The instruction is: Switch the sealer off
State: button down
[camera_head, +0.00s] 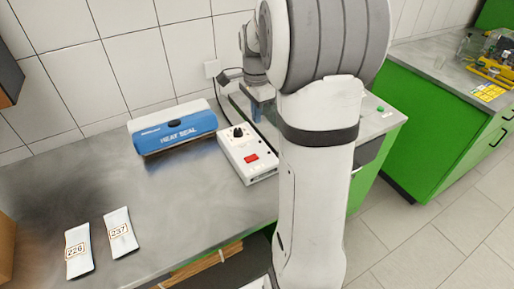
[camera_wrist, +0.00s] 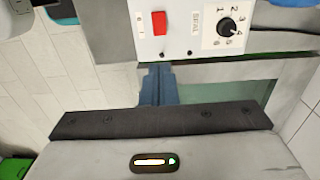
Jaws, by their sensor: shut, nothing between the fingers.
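The sealer (camera_head: 175,129) is a blue and white bar unit marked HEAT SEAL, against the tiled wall on the bench. Its white control box (camera_head: 241,163) stands to its right, with a red switch (camera_head: 251,158) and a black dial (camera_head: 238,132). In the wrist view the box's red switch (camera_wrist: 158,22) and numbered dial (camera_wrist: 229,28) show near the top. My gripper (camera_wrist: 157,70) has its blue-grey fingers shut and empty, tips just below the box's edge in that view, under the switch. In the head view my arm hides part of the area right of the box.
Two white pouches (camera_head: 120,232) (camera_head: 78,250), labelled 237 and 226, lie at the front left of the grey bench (camera_head: 175,200). A wall socket (camera_head: 212,69) with a cable is behind the box. A green cabinet (camera_head: 430,130) stands at right across a floor gap.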

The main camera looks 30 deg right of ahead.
aim_at(256, 156)
notch_tip(256, 156, down, 13)
jog(key=shift+f+p, duration=0.2)
jog(key=shift+p, duration=0.65)
jog(key=shift+f, duration=0.2)
jog(key=shift+f+b, duration=0.2)
jog(key=shift+b, duration=0.1)
jog(key=shift+a+r, duration=0.1)
jog(key=shift+a+r, duration=0.3)
jog(key=shift+a, duration=0.3)
jog(key=d+r+p, duration=0.1)
jog(key=d+r, duration=0.2)
jog(key=r, duration=1)
jog(key=shift+r, duration=0.35)
